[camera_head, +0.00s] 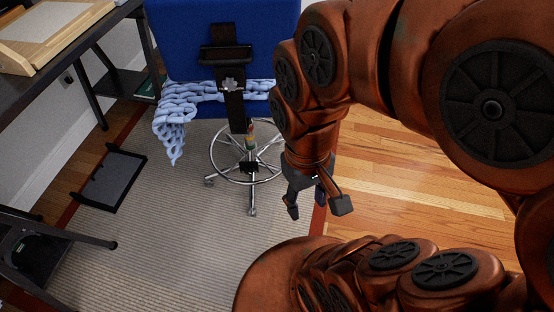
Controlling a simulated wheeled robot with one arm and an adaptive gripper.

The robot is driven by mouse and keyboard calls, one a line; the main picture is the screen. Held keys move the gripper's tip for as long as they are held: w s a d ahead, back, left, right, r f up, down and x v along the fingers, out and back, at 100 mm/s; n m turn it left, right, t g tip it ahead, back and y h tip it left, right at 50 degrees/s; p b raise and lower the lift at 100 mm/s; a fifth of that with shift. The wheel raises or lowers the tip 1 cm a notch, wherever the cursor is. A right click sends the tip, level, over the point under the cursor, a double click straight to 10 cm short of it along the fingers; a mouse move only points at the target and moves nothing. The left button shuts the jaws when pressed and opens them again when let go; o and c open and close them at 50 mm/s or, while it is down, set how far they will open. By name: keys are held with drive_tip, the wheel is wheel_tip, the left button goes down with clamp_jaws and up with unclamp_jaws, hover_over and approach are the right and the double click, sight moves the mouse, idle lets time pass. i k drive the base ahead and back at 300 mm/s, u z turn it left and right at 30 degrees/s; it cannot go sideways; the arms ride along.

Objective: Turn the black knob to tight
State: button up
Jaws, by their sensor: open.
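A blue office chair (188,45) stands with its back towards me. A dark upright bar (235,108) runs down behind its backrest. A small lobed knob (230,85) sits on this bar; it looks greyish in the light, and its setting cannot be read. My gripper (317,207) is open and empty, pointing down to the right of the chair and lower in the picture than the knob. It is apart from the knob and touches nothing that I can see.
A light blue knitted throw (172,122) hangs over the seat. The chair's metal foot ring (213,160) and legs spread below. A desk (88,42) stands at left, a black tray (112,180) on the floor. The rug (170,235) is largely clear.

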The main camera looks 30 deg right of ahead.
sight(248, 171)
drive_tip(key=u, duration=0.55)
drive_tip(key=k, duration=1.3)
drive_tip(key=u, duration=0.35)
drive_tip(key=i, duration=0.9)
drive_tip(key=u, duration=0.65)
